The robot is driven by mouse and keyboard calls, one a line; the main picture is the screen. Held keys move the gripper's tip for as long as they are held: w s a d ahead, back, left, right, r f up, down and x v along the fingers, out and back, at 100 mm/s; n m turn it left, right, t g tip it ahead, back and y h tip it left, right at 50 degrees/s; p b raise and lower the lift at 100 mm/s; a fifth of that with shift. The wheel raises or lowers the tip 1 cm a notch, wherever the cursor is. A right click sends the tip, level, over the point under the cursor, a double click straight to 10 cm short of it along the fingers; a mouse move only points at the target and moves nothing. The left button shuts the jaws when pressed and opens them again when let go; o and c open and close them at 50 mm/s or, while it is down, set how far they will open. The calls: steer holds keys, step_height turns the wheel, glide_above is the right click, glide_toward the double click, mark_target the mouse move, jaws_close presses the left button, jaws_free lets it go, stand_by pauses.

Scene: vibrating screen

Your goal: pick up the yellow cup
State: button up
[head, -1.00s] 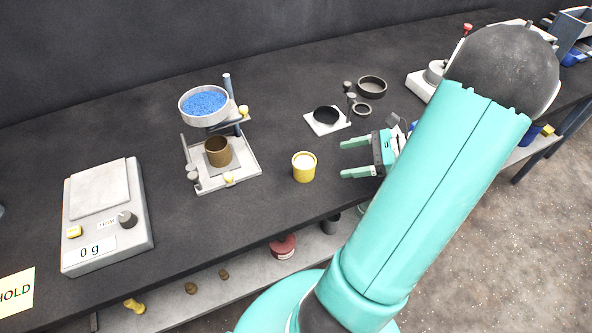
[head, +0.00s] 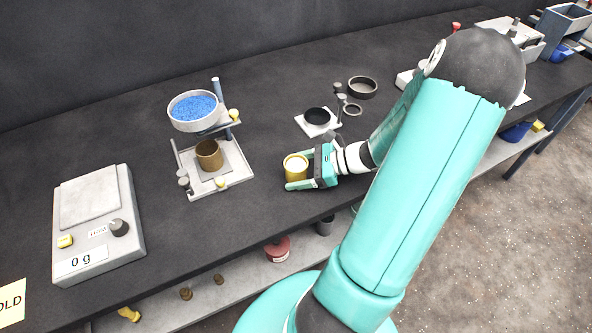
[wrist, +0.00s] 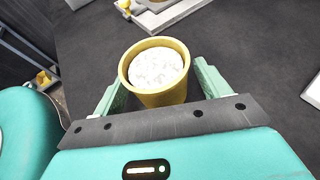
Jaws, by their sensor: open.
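The yellow cup (head: 296,168) stands upright on the dark bench in the head view, with white material inside. In the wrist view the yellow cup (wrist: 157,72) sits between the two teal fingers. My gripper (head: 298,170) is open around the cup, with one finger on each side. The cup's lower part is partly hidden by my gripper.
Left of the cup is a stand with a dish of blue grains (head: 194,108) above a brown cup (head: 209,154). A scale reading 0 g (head: 98,222) is at far left.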

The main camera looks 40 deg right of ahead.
steer(key=c, duration=1.1)
steer(key=shift+r, duration=0.1)
